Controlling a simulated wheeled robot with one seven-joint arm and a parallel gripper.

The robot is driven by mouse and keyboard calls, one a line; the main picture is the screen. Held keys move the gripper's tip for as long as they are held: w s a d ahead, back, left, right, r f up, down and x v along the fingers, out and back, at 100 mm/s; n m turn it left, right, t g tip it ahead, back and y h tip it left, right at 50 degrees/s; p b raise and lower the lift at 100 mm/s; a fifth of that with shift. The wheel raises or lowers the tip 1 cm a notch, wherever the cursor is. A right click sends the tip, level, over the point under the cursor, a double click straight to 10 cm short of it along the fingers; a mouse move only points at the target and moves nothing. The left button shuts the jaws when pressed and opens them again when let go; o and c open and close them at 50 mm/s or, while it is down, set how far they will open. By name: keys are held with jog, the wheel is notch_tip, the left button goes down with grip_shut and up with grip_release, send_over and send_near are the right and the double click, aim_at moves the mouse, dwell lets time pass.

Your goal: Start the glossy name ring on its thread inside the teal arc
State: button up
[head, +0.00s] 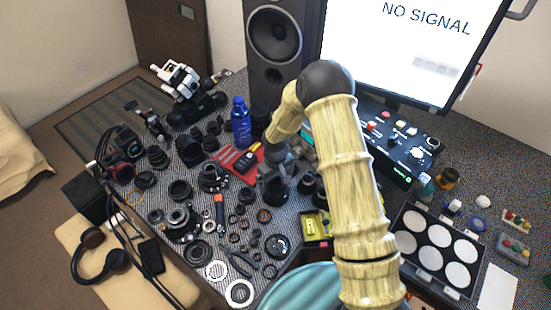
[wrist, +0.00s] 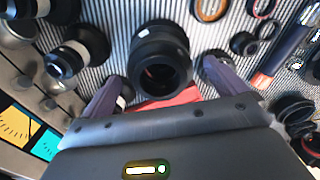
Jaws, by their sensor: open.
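My gripper (head: 277,172) is over the middle of the crowded bench. In the wrist view my gripper (wrist: 165,78) has its two purple-grey fingers spread apart. A black lens barrel (wrist: 160,52) with a dark open bore shows between and beyond the fingers; I cannot tell whether they touch it. In the head view a black barrel (head: 272,191) stands just below my gripper. I cannot pick out the glossy name ring with certainty among the dark rings. A teal patch (wrist: 45,146) shows at lower left in the wrist view, but I cannot confirm it is the teal arc.
Many lens parts and loose rings (head: 238,222) crowd the bench. A blue bottle (head: 241,123), a red mat (head: 238,160), a yellow tray (head: 315,225) and a case of pale discs (head: 436,245) stand around. A speaker (head: 276,45) and monitor (head: 400,50) rise behind.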

notch_tip(320, 180, up, 15)
jog(key=b, duration=0.1)
jog(key=shift+d, duration=0.1)
dwell(0.6)
jog(key=s+d+r+m+t, duration=0.1)
jog(key=s+d+r+m, duration=0.2)
jog(key=s+d, duration=0.4)
jog(key=s+d+r+m+t, duration=0.1)
jog(key=s+d+r+m, duration=0.3)
jog(key=s+d, duration=0.4)
jog(key=s, duration=0.3)
jog(key=shift+s+r+t, duration=0.3)
jog(key=shift+s+r, duration=0.05)
jog(key=shift+r, duration=0.05)
